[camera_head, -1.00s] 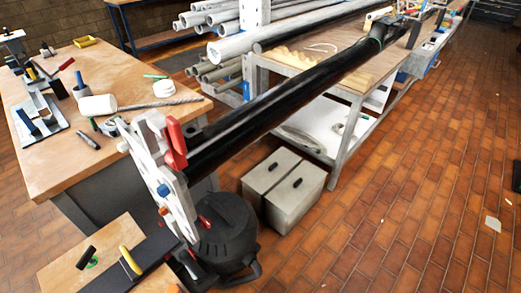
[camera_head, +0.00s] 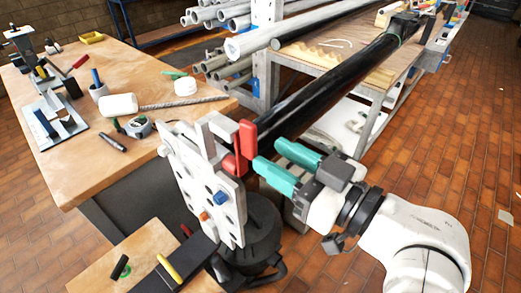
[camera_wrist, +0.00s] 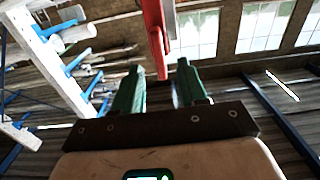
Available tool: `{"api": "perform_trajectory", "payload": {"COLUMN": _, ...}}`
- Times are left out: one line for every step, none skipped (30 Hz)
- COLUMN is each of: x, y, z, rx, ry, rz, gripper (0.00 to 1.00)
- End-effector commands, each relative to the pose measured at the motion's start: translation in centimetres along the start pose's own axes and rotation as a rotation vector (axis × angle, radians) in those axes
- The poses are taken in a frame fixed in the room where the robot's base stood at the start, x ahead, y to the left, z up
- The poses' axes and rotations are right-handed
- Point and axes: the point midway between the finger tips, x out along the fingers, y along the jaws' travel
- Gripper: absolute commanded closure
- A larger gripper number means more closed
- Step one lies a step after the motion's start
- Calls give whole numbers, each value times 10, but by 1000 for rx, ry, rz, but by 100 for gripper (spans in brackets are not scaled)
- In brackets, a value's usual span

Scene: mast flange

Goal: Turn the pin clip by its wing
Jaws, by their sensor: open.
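The pin clip's red wing (camera_head: 247,139) stands upright at the top right edge of the pale flange plate (camera_head: 205,160). More red shows lower at the same edge. My gripper (camera_head: 268,162) comes in from the right with two teal fingers, open and empty, their tips close to the wing. In the wrist view, the red wing (camera_wrist: 154,30) hangs down from the top, and its end appears in line with the gap between my open fingers (camera_wrist: 160,70). I cannot tell whether they touch or how deep the wing sits between them.
A long black mast (camera_head: 330,85) runs behind the plate to the far right. A wooden bench (camera_head: 60,165) with tools stands at the left. A blue knob (camera_head: 221,198) sits on the plate. A black round-bodied object (camera_head: 265,235) stands below. The floor at the right is open.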

Motion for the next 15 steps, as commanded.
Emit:
{"api": "perform_trajectory", "payload": {"x": 5, "y": -1, "z": 4, "rx": -3, "ry": 1, "rz": -2, "gripper": 58}}
{"api": "perform_trajectory", "payload": {"x": 7, "y": -1, "z": 4, "rx": -3, "ry": 2, "rz": -3, "gripper": 58}}
{"api": "perform_trajectory", "payload": {"x": 10, "y": -1, "z": 4, "rx": -3, "ry": 2, "rz": -2, "gripper": 58}}
{"api": "perform_trajectory", "payload": {"x": 13, "y": -1, "z": 4, "rx": -3, "ry": 2, "rz": -1, "gripper": 58}}
{"api": "perform_trajectory", "payload": {"x": 16, "y": -1, "z": 0, "rx": -1, "ry": 0, "rz": -2, "gripper": 58}}
{"api": "perform_trajectory", "payload": {"x": 19, "y": -1, "z": 0, "rx": 1, "ry": -1, "rz": -2, "gripper": 58}}
{"api": "perform_trajectory", "payload": {"x": 22, "y": -1, "z": 0, "rx": 1, "ry": -1, "rz": -1, "gripper": 58}}
{"api": "perform_trajectory", "payload": {"x": 25, "y": -1, "z": 0, "rx": 1, "ry": -1, "rz": -1, "gripper": 58}}
{"api": "perform_trajectory", "payload": {"x": 28, "y": -1, "z": 0, "rx": 1, "ry": -1, "rz": -1, "gripper": 58}}
{"api": "perform_trajectory", "payload": {"x": 31, "y": -1, "z": 0, "rx": 2, "ry": -1, "rz": -1, "gripper": 58}}
{"api": "perform_trajectory", "payload": {"x": 34, "y": -1, "z": 0, "rx": 2, "ry": -2, "rz": -1, "gripper": 58}}
{"api": "perform_trajectory", "payload": {"x": 37, "y": -1, "z": 0, "rx": 1, "ry": -2, "rz": 0, "gripper": 58}}
{"api": "perform_trajectory", "payload": {"x": 40, "y": 0, "z": 0, "rx": 1, "ry": -2, "rz": 0, "gripper": 58}}
{"api": "perform_trajectory", "payload": {"x": 43, "y": 0, "z": 0, "rx": 1, "ry": -2, "rz": 0, "gripper": 58}}
{"api": "perform_trajectory", "payload": {"x": 46, "y": 0, "z": 0, "rx": 2, "ry": -1, "rz": 0, "gripper": 58}}
